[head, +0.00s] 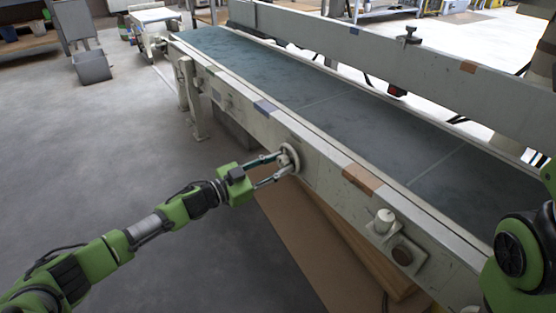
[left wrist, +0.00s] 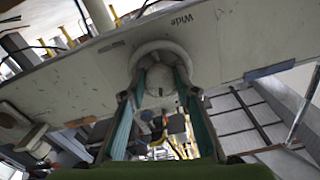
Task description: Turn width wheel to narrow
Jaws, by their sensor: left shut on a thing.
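The width wheel (head: 290,151) is a small pale grey round handwheel on the near side rail of the conveyor. In the left wrist view the wheel (left wrist: 163,50) shows its round rim and a hub in the middle. The word "Wide" is printed on the rail beside it. My left gripper (head: 282,166) reaches it from the left and is shut on it. In the left wrist view the fingers of my left gripper (left wrist: 160,82) lie on either side of the hub. My right gripper is out of view.
The conveyor's dark green belt (head: 310,88) runs behind the near rail (head: 325,180). The rail carries an orange-brown patch (head: 362,180) and a white knob (head: 384,221) to the right. Brown boards (head: 310,240) lie under the rail.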

